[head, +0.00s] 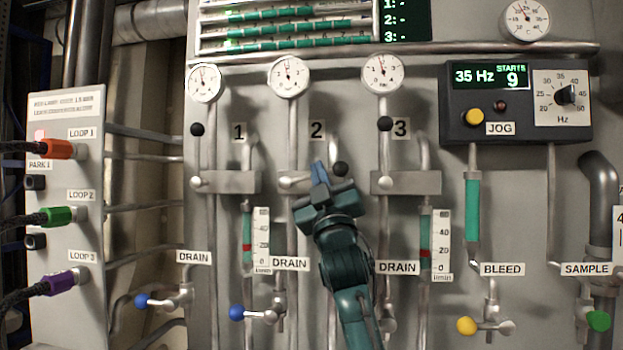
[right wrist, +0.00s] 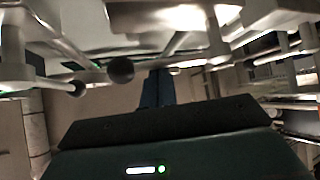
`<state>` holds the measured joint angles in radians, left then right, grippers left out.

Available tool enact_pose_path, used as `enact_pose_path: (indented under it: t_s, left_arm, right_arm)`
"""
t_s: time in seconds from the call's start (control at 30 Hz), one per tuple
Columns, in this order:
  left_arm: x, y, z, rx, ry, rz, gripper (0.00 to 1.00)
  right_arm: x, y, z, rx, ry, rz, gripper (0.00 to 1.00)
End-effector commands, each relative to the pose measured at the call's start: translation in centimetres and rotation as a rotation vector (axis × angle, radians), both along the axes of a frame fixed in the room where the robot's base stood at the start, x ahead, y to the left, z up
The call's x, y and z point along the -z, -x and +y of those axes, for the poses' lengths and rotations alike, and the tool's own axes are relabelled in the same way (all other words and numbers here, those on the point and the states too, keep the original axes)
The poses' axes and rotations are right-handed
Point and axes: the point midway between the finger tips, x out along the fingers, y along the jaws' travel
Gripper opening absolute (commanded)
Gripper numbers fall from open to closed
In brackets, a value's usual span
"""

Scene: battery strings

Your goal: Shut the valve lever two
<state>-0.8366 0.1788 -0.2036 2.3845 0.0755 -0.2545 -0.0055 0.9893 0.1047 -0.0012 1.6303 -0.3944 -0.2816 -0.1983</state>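Valve lever two, under the label 2, has a black knob (head: 340,168). It is swung over to the right, close to level, from its pivot (head: 290,182); my gripper hides part of its rod. My right gripper (head: 319,173) is in front of the lever, with its blue fingertips just left of the knob. The fingers look shut together with nothing seen between them; they also show in the right wrist view (right wrist: 157,88). A dark ball knob (right wrist: 121,70) appears left of the fingers there. Whether the fingers touch the lever I cannot tell. My left gripper is not in view.
Lever one (head: 197,129) and lever three (head: 385,123) stand upright with knobs on top. Gauges (head: 289,77) sit above. Blue drain handles (head: 237,312) and a yellow bleed handle (head: 466,325) stick out below. A pump control box (head: 515,105) is at the right.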

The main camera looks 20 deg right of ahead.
Motion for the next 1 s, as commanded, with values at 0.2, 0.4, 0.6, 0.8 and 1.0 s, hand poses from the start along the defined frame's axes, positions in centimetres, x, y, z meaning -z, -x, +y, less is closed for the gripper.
enact_pose_path:
  t_s: [0.2, 0.4, 0.6, 0.8, 1.0]
  left_arm:
    - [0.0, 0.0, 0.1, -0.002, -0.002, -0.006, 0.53]
    - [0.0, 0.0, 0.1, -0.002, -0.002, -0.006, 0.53]
    - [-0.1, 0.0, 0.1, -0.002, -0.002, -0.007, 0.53]
    - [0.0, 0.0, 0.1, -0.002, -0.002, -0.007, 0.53]
    - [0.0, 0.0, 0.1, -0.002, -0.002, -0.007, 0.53]
  right_arm:
    - [1.1, 0.0, -0.2, 0.001, 0.000, 0.004, 0.00]
    - [1.5, 0.0, -0.2, 0.001, 0.000, 0.006, 0.00]
    - [1.7, 0.0, -0.2, 0.001, 0.000, 0.006, 0.00]
    - [1.8, -0.1, -0.2, 0.001, 0.000, 0.007, 0.00]
    - [1.9, -0.1, -0.2, 0.001, 0.000, 0.007, 0.00]
